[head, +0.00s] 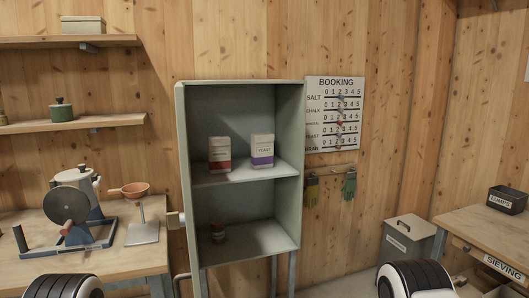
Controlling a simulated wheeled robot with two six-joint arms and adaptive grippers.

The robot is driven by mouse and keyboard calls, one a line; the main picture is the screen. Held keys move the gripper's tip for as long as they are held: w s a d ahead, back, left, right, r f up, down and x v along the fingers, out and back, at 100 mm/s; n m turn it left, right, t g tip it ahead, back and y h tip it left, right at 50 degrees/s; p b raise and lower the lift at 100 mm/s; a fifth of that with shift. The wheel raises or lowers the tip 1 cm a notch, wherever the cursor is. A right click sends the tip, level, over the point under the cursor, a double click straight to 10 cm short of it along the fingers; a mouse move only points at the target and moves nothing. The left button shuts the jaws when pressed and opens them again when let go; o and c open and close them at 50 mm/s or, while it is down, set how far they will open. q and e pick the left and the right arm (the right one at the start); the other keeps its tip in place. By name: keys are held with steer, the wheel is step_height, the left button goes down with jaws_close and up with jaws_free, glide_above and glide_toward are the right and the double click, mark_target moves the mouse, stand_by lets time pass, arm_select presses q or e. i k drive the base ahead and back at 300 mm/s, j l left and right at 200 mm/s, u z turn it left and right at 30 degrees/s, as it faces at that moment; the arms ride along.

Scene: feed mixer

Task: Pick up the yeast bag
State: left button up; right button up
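A white bag with a purple band (262,151) stands upright on the upper shelf of the open cabinet; its small print looks like "YEAST". A white bag with a red band (219,154) stands to its left on the same shelf, apart from it; its print is too small to read. Neither of my grippers is in view. Only rounded black and white parts of my arms show at the bottom left and bottom right. Nothing of mine is near the bags.
The grey-green cabinet (181,150) is open at the front, with a small jar (217,232) on its lower shelf. A bench (25,277) with a mill (72,211) and scale stands left. A grey bin (406,243) and sieving table (468,222) stand right.

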mark_target(262, 143)
steer(key=i+l+u, duration=0.35)
steer(key=l+u, duration=0.15)
steer(key=i+l+u, duration=0.1)
steer(key=l+u, duration=0.15)
steer(key=i+l+u, duration=0.2)
steer(key=l, duration=0.2)
steer(key=k, duration=0.1)
